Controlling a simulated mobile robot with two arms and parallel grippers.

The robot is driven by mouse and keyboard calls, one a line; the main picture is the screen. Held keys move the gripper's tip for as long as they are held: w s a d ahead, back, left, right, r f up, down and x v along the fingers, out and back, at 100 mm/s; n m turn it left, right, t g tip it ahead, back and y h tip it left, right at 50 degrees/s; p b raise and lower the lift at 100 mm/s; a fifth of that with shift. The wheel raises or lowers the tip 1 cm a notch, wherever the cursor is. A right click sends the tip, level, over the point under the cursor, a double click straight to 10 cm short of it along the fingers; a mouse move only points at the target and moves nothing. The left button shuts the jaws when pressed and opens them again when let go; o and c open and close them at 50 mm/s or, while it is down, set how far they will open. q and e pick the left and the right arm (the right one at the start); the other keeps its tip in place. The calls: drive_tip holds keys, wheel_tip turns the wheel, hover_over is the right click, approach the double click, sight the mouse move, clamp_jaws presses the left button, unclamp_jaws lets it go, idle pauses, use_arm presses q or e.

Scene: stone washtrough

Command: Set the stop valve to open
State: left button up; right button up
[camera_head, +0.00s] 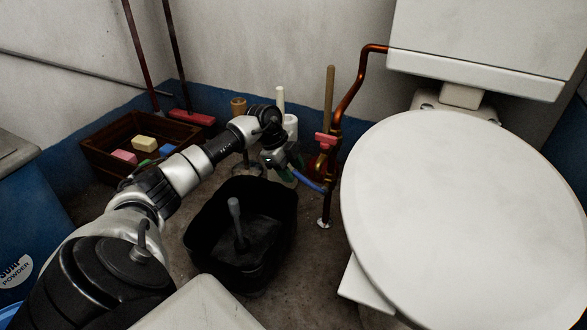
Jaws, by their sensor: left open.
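The stop valve has a pinkish-red handle (325,140) on a copper pipe (351,91). The pipe runs from the white cistern (480,38) down to the floor left of the toilet. My left arm reaches in from the lower left, and my left gripper (307,174) is open just below and to the left of the handle. A blue finger reaches towards the lower pipe; I cannot tell whether it touches. The gripper holds nothing that I can see. The valve body is small and dark, so its setting is unclear. My right gripper is not in view.
The white toilet lid (460,200) fills the right side. A black bucket (198,235) with a grey-handled tool stands below my forearm. Behind it are a wooden crate (95,160) with coloured blocks, a red broom (192,117) and a wooden-handled plunger (329,90).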

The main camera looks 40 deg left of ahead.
use_arm(q)
drive_tip(key=shift+w+d+f, duration=0.2)
drive_tip(key=shift+f, duration=0.4)
drive_tip(key=shift+c, duration=0.3)
clamp_jaws()
